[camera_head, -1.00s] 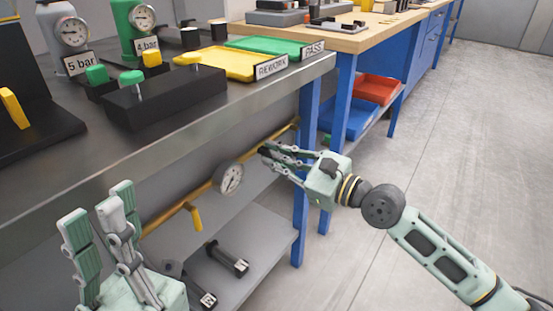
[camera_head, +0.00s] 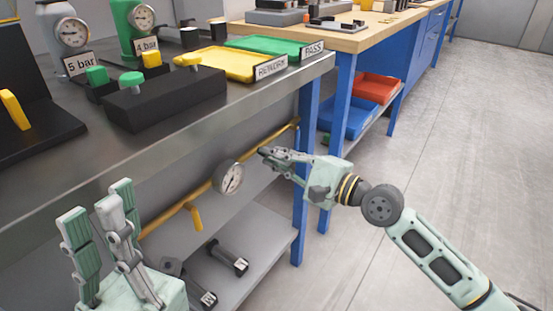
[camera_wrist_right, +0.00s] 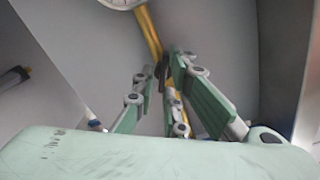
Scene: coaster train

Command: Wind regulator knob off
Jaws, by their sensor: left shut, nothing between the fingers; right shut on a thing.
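The regulator knob (camera_wrist_right: 162,68) shows as a small dark piece between the right fingertips in the right wrist view, mostly hidden. My right gripper (camera_head: 266,153) is shut on it at the yellow pipe (camera_head: 207,189) under the steel bench. It also shows in the right wrist view (camera_wrist_right: 164,80). A round white gauge (camera_head: 229,177) sits on the pipe just left of this gripper. My left gripper (camera_head: 100,201) is shut and empty at the lower left, fingers pointing up, apart from the pipe.
The steel bench (camera_head: 110,171) overhangs the pipe. A yellow lever (camera_head: 194,217) hangs from the pipe left of the gauge. Dark weights (camera_head: 227,258) lie on the lower shelf (camera_head: 270,232). A blue bench leg (camera_head: 302,213) stands close to my right gripper. The floor on the right is clear.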

